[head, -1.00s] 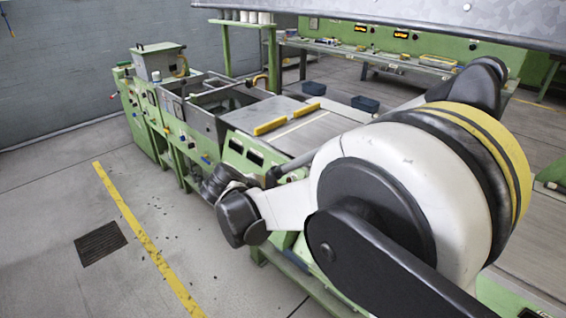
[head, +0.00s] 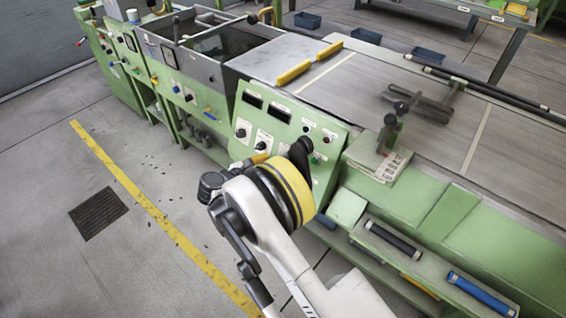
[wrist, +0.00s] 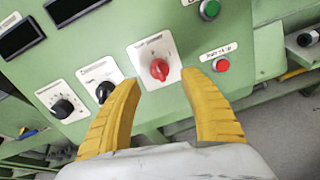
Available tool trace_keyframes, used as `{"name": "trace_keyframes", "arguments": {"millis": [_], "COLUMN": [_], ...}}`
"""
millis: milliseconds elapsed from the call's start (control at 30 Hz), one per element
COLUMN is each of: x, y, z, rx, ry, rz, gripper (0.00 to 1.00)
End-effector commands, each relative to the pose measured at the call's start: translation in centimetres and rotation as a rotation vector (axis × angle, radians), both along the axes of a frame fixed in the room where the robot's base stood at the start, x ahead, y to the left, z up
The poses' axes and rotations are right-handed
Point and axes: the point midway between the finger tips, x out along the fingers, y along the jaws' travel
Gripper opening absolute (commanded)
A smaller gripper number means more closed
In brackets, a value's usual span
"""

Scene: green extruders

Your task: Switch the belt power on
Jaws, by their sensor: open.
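A sloped green control panel (head: 292,112) stands on the machine's front. In the wrist view a red rotary knob (wrist: 160,70) sits on a white plate with a label too blurred to read. Two black rotary knobs, one at the far left (wrist: 62,109) and one nearer (wrist: 104,92), are to its left. A green button (wrist: 209,9) and a red button (wrist: 221,64) are to its right. My gripper (wrist: 159,78) is open and empty, its yellow fingers apart on either side of the red knob in the picture. Contact with the panel cannot be told. My arm hides part of the panel in the head view.
Two dark displays (wrist: 22,38) sit above the knobs. The conveyor bed (head: 345,85) with a black clamp-like fixture lies behind the panel. A lower shelf holds a black roller (head: 393,239) and a blue one (head: 481,293).

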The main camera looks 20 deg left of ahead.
Motion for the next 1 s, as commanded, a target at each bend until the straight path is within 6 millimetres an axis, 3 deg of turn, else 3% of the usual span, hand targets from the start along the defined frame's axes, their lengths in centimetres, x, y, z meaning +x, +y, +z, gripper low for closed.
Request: {"name": "trace_keyframes", "arguments": {"millis": [100,300,667,833,867,1000], "x": [2.0,4.2,4.7,4.7,4.7,4.7], "y": [-1.0,-2.0,-2.2,-2.2,-2.2,-2.2], "z": [-1.3,-2.0,-2.1,-2.1,-2.1,-2.1], "rx": [0.001,0.001,0.001,0.001,0.001,0.003], "ry": [0.0,0.0,0.0,0.0,0.0,0.0], "rz": [-0.003,-0.001,0.0,0.0,0.0,-0.001], "gripper": [0.51,0.51,0.51,0.04,0.0,0.0]}}
